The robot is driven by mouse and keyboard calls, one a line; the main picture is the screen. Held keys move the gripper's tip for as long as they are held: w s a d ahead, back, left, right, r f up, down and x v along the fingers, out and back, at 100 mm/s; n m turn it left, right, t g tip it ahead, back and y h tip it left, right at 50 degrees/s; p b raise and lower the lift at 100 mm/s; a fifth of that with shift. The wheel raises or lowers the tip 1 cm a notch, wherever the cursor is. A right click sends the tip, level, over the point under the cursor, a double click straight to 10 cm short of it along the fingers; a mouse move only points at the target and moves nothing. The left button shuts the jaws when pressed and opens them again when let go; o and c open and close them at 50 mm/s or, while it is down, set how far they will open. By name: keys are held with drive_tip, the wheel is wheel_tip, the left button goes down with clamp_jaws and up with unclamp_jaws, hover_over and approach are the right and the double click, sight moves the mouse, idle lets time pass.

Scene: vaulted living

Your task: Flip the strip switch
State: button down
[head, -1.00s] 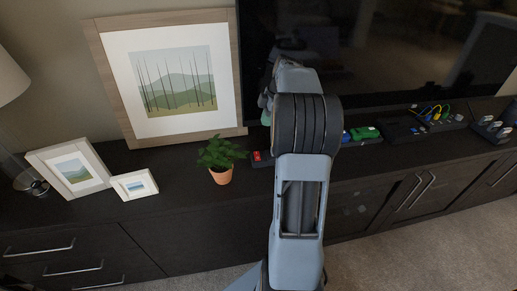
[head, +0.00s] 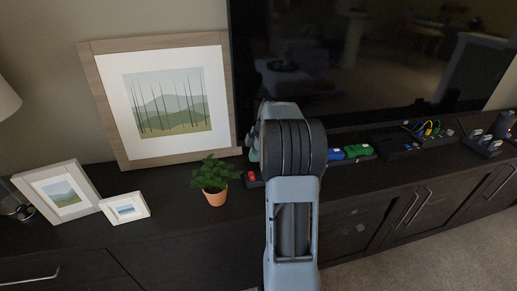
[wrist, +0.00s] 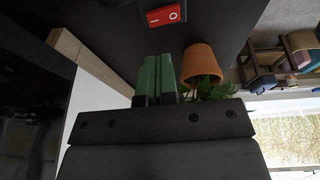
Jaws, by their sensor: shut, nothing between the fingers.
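The red rocker switch (head: 251,176), on the left end of a dark power strip, lies on the black cabinet top just right of the potted plant. In the wrist view the switch (wrist: 166,16) shows its I and O marks at the top of the picture. My gripper (wrist: 157,72) has its green fingers together and empty, apart from the switch, which shows beyond the tips. In the head view my arm hides most of the gripper and the middle of the strip. Which way the rocker is tilted I cannot tell.
The potted plant (head: 213,180) stands close to the switch, with its pot (wrist: 200,63) beside the fingers in the wrist view. A large framed picture (head: 165,103) leans behind. Blue and green plugs (head: 358,151) sit right of my arm, below the television (head: 370,60).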

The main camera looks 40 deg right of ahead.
sight(250, 173)
drive_tip(key=shift+d+b+x, duration=0.15)
drive_tip(key=shift+d+x, duration=0.05)
drive_tip(key=shift+x, duration=0.85)
drive_tip(key=shift+d+b+x, duration=0.15)
drive_tip(key=shift+x, duration=0.9)
drive_tip(key=shift+d+b+x, duration=0.15)
drive_tip(key=shift+d+x, duration=0.05)
drive_tip(key=shift+x, duration=0.85)
drive_tip(key=shift+s+f, duration=0.1)
drive_tip(key=shift+f, duration=0.05)
